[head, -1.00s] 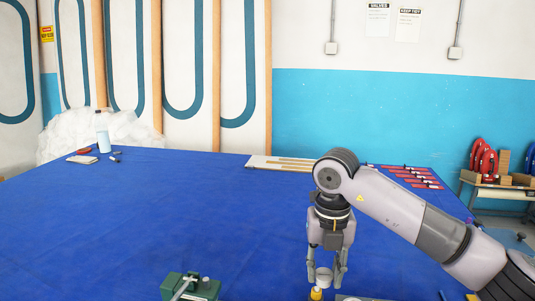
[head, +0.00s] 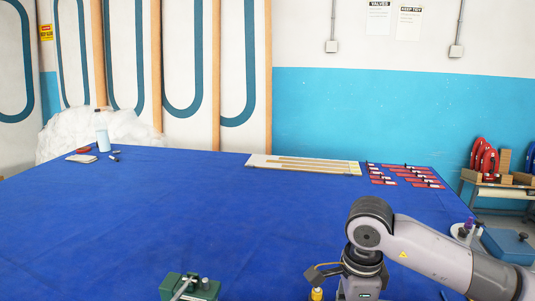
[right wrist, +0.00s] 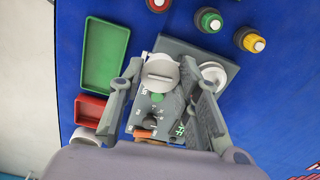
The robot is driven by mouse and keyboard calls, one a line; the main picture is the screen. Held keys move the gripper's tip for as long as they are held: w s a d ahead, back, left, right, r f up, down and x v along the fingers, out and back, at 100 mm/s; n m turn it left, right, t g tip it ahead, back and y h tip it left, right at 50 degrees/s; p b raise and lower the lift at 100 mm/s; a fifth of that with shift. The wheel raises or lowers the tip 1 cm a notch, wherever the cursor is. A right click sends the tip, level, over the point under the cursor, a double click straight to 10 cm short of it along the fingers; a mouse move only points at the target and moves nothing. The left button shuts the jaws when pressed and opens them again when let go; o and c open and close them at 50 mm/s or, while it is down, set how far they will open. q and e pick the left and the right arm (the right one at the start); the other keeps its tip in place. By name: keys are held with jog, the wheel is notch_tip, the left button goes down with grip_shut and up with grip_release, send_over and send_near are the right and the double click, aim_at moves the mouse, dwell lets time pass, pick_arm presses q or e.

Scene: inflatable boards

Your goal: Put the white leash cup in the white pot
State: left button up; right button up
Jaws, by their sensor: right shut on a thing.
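My right gripper (right wrist: 166,74) is shut on a white round cup with a dark slot, which looks like the white leash cup (right wrist: 160,68), in the right wrist view. The cup is between the fingertips, above a grey block with markings. A white round vessel, perhaps the white pot (right wrist: 84,138), shows at the lower left beside a red tray, apart from the gripper and partly hidden by my wrist. In the head view my right arm comes in from the right, and its fingers are below the picture edge. My left gripper is not in view.
A green tray (right wrist: 104,54), a red tray (right wrist: 90,110) and another white round part (right wrist: 213,75) lie near the gripper. Several coloured, white-topped pots stand along the top. A green clamp-like tool (head: 190,286) is at the front edge. The blue table's middle is clear.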

jog(key=s+d+f+n, duration=0.3)
jog(key=s+n, duration=0.6)
jog(key=n, duration=0.9)
jog(key=shift+s+d+f+n, duration=0.15)
jog(key=shift+s+f+n, duration=0.25)
jog(key=shift+f, duration=0.3)
jog(key=shift+d, duration=0.1)
